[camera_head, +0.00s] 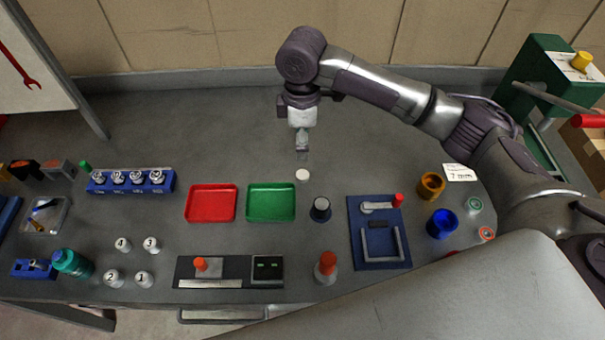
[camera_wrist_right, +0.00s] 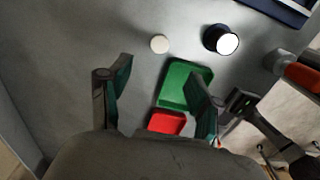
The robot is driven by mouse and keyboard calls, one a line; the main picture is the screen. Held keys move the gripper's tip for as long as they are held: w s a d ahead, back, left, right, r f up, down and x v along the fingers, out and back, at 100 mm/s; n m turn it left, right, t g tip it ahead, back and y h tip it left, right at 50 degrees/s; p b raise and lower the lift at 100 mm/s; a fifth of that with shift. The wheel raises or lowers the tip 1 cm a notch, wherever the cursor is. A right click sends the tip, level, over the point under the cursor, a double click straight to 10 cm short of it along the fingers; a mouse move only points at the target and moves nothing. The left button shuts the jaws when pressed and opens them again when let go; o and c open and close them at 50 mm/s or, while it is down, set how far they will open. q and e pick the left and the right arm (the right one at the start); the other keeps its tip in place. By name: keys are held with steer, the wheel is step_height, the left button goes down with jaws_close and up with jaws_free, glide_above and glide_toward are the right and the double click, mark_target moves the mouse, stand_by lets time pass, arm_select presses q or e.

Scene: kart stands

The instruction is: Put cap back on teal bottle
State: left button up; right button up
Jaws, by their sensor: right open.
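A teal bottle (camera_head: 73,263) is at the front left of the bench and looks tilted; whether its mouth is bare is too small to tell. A small white round disc (camera_head: 302,175), which may be the cap, lies on the grey bench behind the green tray. It also shows in the right wrist view (camera_wrist_right: 159,44), beyond the fingertips and apart from them. My right gripper (camera_head: 302,153) is just behind the disc and above the bench. In the wrist view its fingers (camera_wrist_right: 160,85) are spread with nothing between them. My left gripper is not in view.
A red tray (camera_head: 211,221) and a green tray (camera_head: 271,215) lie in front of the disc. A dark round item with a pale top (camera_head: 320,209) stands to their right. Numbered white bottles (camera_head: 143,279) stand near the teal bottle. The back of the bench is clear.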

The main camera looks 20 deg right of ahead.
glide_above(302, 175)
step_height(302, 175, down, 5)
steer(key=shift+w+p, duration=0.1)
steer(key=shift+p, duration=0.2)
steer(key=shift+f, duration=0.65)
steer(key=shift+f, duration=0.1)
steer(key=shift+f+p, duration=0.3)
steer(key=shift+p, duration=0.05)
step_height(302, 175, down, 4)
steer(key=shift+f+p, duration=0.2)
steer(key=shift+p, duration=0.4)
steer(key=c, duration=0.8)
